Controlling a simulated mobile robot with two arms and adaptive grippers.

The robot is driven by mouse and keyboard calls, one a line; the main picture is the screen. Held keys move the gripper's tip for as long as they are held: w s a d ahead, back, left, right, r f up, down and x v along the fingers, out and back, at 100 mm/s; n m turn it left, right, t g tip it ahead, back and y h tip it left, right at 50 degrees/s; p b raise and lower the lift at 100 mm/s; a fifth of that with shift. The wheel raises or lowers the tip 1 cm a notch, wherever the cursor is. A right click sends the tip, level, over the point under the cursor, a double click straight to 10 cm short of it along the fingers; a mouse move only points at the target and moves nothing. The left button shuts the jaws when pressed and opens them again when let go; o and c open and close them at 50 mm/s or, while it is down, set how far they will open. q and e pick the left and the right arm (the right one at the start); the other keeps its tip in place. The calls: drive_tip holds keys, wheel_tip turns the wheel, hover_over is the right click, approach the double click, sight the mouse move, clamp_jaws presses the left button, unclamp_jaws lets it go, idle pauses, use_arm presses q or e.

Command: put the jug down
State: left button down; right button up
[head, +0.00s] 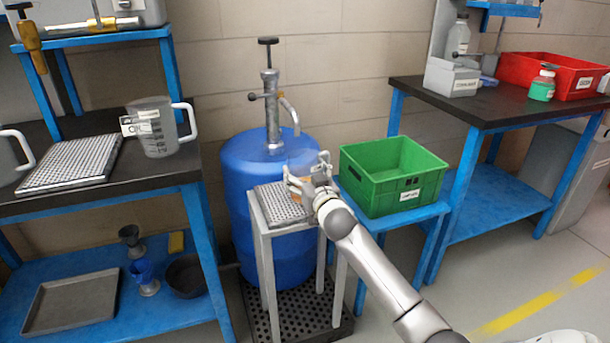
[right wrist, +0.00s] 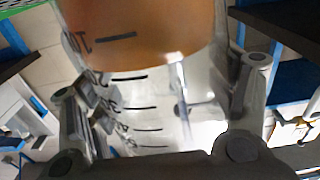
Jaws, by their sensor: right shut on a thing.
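My right gripper (head: 314,182) is shut on a clear jug with black graduation marks. In the right wrist view the jug (right wrist: 140,110) fills the space between the fingers (right wrist: 160,88), with orange-brown liquid (right wrist: 145,35) in it. In the head view the jug is mostly hidden by my gripper, which is over the right part of a small grey stand with a perforated top (head: 272,205). I cannot tell whether the jug touches that top. My left gripper is not in view.
A blue drum (head: 240,165) with a hand pump (head: 270,105) stands behind the stand. A green crate (head: 385,195) is close to the right. Another jug (head: 160,140) and a perforated plate (head: 70,160) sit on the left bench. A red crate (head: 530,70) stands on the right bench.

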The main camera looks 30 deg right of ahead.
drive_tip(key=o, duration=1.2)
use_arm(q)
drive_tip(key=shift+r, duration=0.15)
use_arm(e)
drive_tip(key=shift+r, duration=0.1)
drive_tip(key=p+v, duration=0.2)
drive_tip(key=v, duration=0.9)
drive_tip(key=s+a+f+n+g+y, duration=0.1)
drive_tip(key=s+a+f+g, duration=0.3)
drive_tip(key=f, duration=0.6)
drive_tip(key=s+a+f+g, duration=0.35)
drive_tip(key=s+f, duration=0.25)
drive_tip(key=f, duration=0.3)
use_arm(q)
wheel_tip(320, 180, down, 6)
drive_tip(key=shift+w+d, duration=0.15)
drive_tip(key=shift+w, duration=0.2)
use_arm(e)
drive_tip(key=s+a+f+n+g+y, duration=0.1)
drive_tip(key=s+a+f+g, duration=0.1)
drive_tip(key=s+a+f, duration=0.2)
drive_tip(key=s+a+f+n+g+y, duration=0.1)
drive_tip(key=s+a+f, duration=0.3)
drive_tip(key=s, duration=0.5)
drive_tip(key=s+a+f+n+g+y, duration=0.1)
drive_tip(key=s+a+f+g, duration=0.3)
drive_tip(key=s, duration=0.3)
drive_tip(key=shift+s+a+f+n, duration=0.3)
drive_tip(key=shift+a+f, duration=0.15)
drive_tip(key=shift+f, duration=0.1)
